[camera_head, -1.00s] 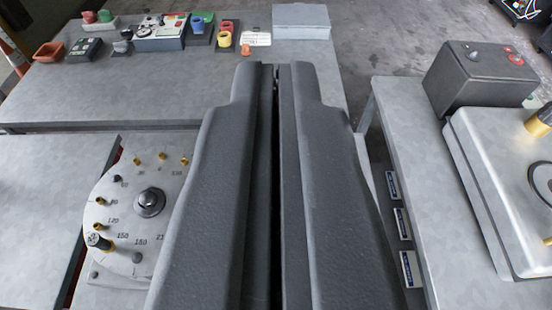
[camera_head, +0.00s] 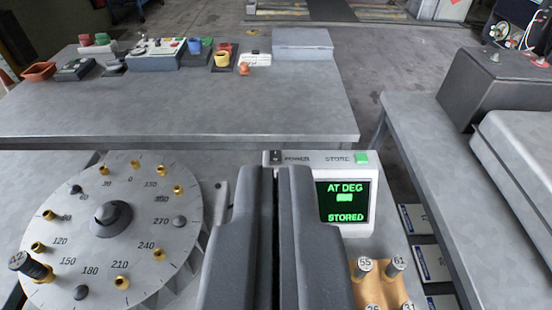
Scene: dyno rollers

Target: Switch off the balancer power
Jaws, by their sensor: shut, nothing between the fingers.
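The balancer box (camera_head: 346,219) is a pale housing right of centre. Its lit black screen shows green text, "AT DEG" above and "STORED" below. A small dark rocker switch (camera_head: 276,157) sits at the left of its top edge, beside the word POWER. A green button (camera_head: 361,158) sits at the right, beside the word STORE. My gripper (camera_head: 280,172) is shut and empty. Its tips appear just below the POWER switch in the picture; I cannot tell the gap in depth. My fingers hide the left part of the box.
A numbered disc (camera_head: 146,225) with brass pegs and a black handle stands at left. Labelled cylindrical weights (camera_head: 395,267) sit in a tan holder at lower right. A bench (camera_head: 180,115) with controls lies behind. A side bench (camera_head: 425,135) at right carries a dark box.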

